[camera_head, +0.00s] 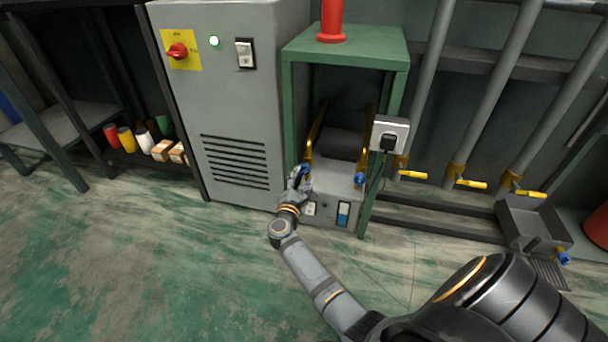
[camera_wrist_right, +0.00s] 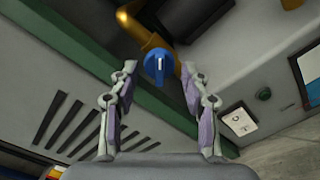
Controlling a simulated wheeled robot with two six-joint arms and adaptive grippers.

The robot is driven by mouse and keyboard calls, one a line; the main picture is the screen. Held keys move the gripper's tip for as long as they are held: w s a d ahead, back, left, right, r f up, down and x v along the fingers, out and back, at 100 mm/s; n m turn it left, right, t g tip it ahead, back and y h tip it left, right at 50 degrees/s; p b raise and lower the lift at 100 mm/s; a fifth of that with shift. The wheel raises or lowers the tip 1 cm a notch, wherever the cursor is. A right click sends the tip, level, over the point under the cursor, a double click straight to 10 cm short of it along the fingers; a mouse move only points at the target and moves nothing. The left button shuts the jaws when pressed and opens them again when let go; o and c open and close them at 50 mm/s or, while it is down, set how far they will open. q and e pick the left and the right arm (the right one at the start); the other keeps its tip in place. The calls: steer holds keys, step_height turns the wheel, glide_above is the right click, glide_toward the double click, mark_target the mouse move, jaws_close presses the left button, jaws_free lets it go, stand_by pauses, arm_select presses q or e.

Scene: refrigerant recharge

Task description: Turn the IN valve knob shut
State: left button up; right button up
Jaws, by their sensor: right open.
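A blue valve knob (camera_wrist_right: 157,64) with a pale line mark sits on a brass pipe (camera_wrist_right: 143,28) in the right wrist view. In the head view this knob (camera_head: 305,169) is on the left front of the grey recovery unit (camera_head: 330,178). My right gripper (camera_head: 299,180) is open at it. In the wrist view its fingertips (camera_wrist_right: 159,68) stand on either side of the knob, with a gap on both sides. A second blue knob (camera_head: 360,179) is on the unit's right side. I cannot read which is marked IN. My left gripper is not in view.
The unit stands inside a green frame (camera_head: 375,50) with a red cylinder (camera_head: 331,20) on top. A grey cabinet (camera_head: 235,100) is close on the left. A socket with a black plug (camera_head: 388,142) and pipes with yellow handles (camera_head: 470,184) are on the right.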

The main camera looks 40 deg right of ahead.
steer(key=v, duration=0.5)
steer(key=shift+o, duration=0.3)
